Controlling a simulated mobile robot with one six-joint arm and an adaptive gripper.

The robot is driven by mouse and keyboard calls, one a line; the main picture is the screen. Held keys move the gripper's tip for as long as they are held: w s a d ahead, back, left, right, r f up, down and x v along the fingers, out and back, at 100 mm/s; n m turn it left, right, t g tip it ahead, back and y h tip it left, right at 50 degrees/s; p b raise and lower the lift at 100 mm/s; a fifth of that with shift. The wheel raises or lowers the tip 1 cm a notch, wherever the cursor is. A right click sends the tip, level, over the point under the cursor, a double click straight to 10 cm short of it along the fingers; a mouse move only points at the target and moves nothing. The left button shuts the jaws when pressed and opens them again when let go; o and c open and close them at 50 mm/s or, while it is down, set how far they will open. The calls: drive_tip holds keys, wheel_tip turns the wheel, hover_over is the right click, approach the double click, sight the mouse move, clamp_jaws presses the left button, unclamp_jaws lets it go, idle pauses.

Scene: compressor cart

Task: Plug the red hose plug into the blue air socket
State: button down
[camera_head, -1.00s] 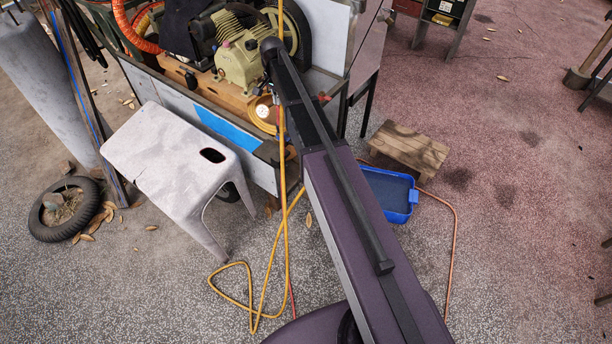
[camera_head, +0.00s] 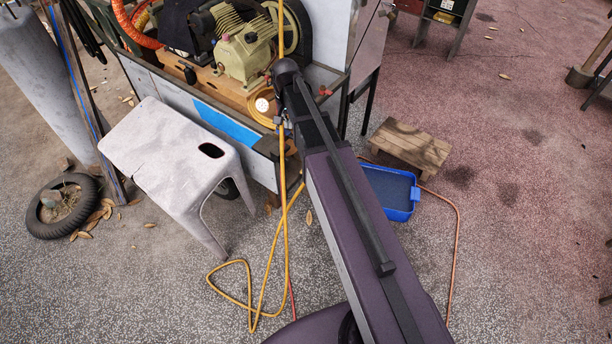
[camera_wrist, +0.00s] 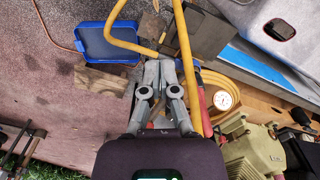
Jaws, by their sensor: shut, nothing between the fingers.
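In the wrist view my gripper (camera_wrist: 159,68) is shut and empty, with its fingers together in front of the yellow hose. A red part (camera_wrist: 202,100) is just right of the fingers, beside the yellow hose (camera_wrist: 186,65); I cannot tell whether it is the red hose plug. No blue air socket can be made out in either view. In the head view my arm hides the gripper, and the yellow hose (camera_head: 284,180) hangs down in front of the cart (camera_head: 225,122).
The compressor (camera_head: 243,52) and a round white gauge (camera_head: 262,105) are on the cart. A white stool (camera_head: 165,145) stands at the left. A blue tray (camera_head: 390,190) and a wooden stool (camera_head: 412,143) are right of my arm. Open ground lies further right.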

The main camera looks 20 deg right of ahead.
drive_tip(key=s+f+n+b, duration=0.2)
drive_tip(key=s, duration=0.6)
drive_tip(key=s+f+n+b, duration=0.2)
drive_tip(key=s+f+n, duration=0.1)
drive_tip(key=s, duration=0.6)
drive_tip(key=shift+s+d+b, duration=0.15)
drive_tip(key=shift+b, duration=0.15)
drive_tip(key=shift+s+d, duration=0.15)
drive_tip(key=shift+s, duration=0.3)
idle(1.1)
drive_tip(key=shift+s, duration=0.1)
